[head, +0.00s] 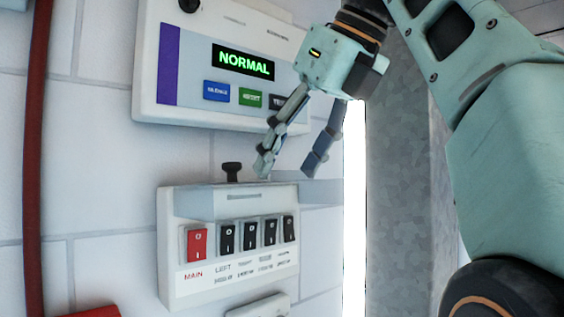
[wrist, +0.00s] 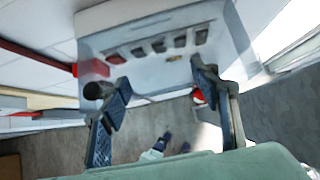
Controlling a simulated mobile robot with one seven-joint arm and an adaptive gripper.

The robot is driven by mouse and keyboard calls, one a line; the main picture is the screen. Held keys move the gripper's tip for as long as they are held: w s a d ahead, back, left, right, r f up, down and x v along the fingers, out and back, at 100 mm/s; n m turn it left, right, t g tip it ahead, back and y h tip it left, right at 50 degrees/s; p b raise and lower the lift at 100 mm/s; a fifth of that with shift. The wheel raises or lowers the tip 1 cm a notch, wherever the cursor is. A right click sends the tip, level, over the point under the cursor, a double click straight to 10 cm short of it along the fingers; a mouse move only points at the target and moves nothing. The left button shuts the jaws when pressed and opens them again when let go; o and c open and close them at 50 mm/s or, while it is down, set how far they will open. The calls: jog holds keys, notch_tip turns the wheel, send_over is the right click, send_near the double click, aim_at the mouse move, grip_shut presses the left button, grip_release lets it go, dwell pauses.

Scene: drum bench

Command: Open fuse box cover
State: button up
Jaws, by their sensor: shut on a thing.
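The fuse box (head: 228,292) is a white box on the wall with one red switch and several black ones. Its clear cover (head: 208,203) shows as a pale see-through panel across the top of the box and sticks out to the right. The switches sit below it in the head view. My gripper (head: 288,168) is above the box at the cover, its fingers well apart with the cover between them. In the wrist view the switches show beyond the fingers, and the clear cover (wrist: 165,75) lies between the fingertips. The exact contact is hard to see.
A black knob (head: 232,171) stands above the box, close to my gripper. A panel reading NORMAL (head: 170,112) with coloured buttons is just above. A red pipe (head: 36,150) runs down the left. A grey column (head: 395,200) stands to the right.

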jog(key=shift+f, duration=0.1)
dwell(0.4)
jog(key=o, duration=1.7)
jog(key=shift+w+a, duration=0.1)
jog(key=shift+f, duration=0.15)
